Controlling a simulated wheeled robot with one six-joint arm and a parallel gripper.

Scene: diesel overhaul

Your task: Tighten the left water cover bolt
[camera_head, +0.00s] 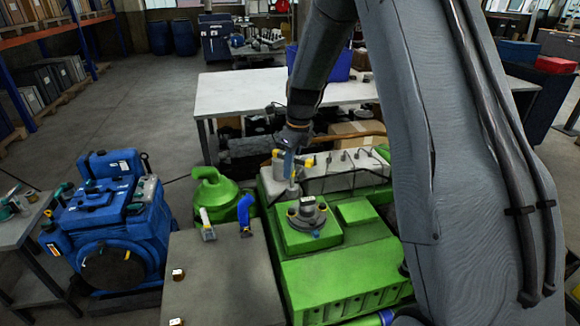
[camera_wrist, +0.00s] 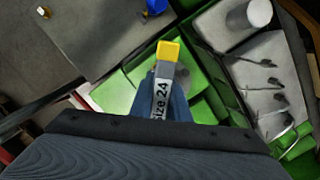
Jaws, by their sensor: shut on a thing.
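My gripper (camera_head: 289,166) points down over the far left part of the green engine (camera_head: 345,275). In the wrist view its blue fingers (camera_wrist: 163,108) are shut on a grey tool (camera_wrist: 163,88) with a yellow end, marked "Size 24". A light grey cover (camera_head: 345,172) with several dark bolts lies to the right of my gripper, and it also shows in the wrist view (camera_wrist: 262,85). I cannot tell which bolt is the left water cover bolt. The tool's working end and any contact with a bolt are hidden.
A grey table (camera_head: 225,285) with a blue-handled tool (camera_head: 245,214) stands left of the engine. A blue machine (camera_head: 110,215) stands farther left. A white workbench (camera_head: 245,93) lies behind. Open floor is at the back left.

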